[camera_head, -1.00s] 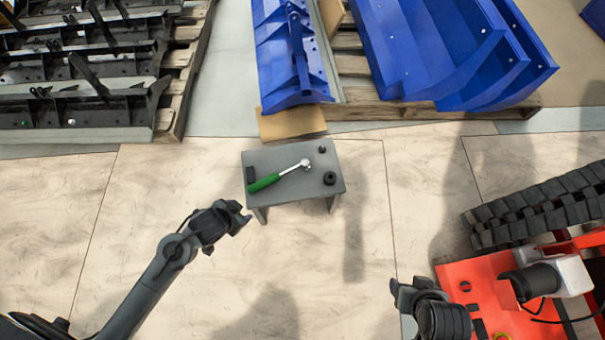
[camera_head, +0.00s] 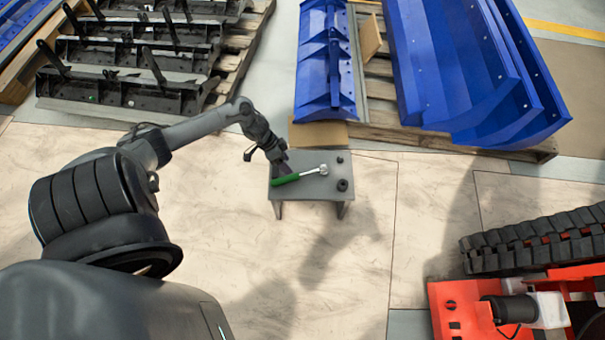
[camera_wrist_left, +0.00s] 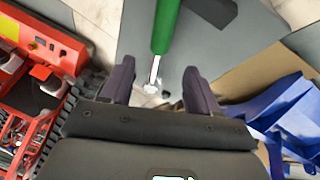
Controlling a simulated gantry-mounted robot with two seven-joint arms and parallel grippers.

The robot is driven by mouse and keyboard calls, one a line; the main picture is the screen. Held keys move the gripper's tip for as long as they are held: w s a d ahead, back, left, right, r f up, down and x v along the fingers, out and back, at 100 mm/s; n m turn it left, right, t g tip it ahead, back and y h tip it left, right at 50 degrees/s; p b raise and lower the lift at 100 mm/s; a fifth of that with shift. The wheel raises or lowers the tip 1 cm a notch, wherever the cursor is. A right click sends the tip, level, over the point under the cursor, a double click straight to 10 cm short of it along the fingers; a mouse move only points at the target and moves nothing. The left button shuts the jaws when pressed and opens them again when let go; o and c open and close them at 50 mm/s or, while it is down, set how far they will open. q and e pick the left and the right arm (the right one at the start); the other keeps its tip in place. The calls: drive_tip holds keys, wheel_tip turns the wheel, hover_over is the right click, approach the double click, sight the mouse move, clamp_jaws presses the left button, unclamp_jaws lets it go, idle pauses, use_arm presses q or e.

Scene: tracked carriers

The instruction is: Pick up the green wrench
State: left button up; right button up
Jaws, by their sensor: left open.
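The green-handled wrench (camera_head: 299,175) with a silver head lies on a small grey table (camera_head: 318,192). In the left wrist view the green handle (camera_wrist_left: 166,25) points up and the silver head is low, between my fingers. My left gripper (camera_head: 280,161) is at the table's left back part, close to the handle. In the left wrist view my left gripper (camera_wrist_left: 155,82) is open, a finger on each side of the wrench's shaft line, with nothing held. Whether the fingers touch the table cannot be told. My right gripper does not show.
A small black round part (camera_head: 342,185) and a smaller one (camera_head: 340,159) sit on the table's right side. Blue metal parts (camera_head: 450,70) on a pallet stand behind. Black parts (camera_head: 130,90) lie on a pallet at back left. An orange tracked machine (camera_head: 470,310) is at right.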

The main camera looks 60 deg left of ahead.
sight(296, 174)
use_arm(q)
drive_tip(key=b+x, duration=0.1)
drive_tip(key=x, duration=0.2)
drive_tip(key=shift+w, duration=0.1)
drive_tip(key=shift+w+d+f+b, duration=0.1)
drive_tip(key=shift+d+f+b, duration=0.05)
drive_tip(key=shift+f+b, duration=0.6)
drive_tip(key=b+x, duration=0.3)
drive_tip(key=shift+w+d+f, duration=0.25)
drive_tip(key=shift+d+f, duration=0.05)
drive_tip(key=shift+c, duration=0.2)
drive_tip(key=shift+r, duration=0.1)
clamp_jaws()
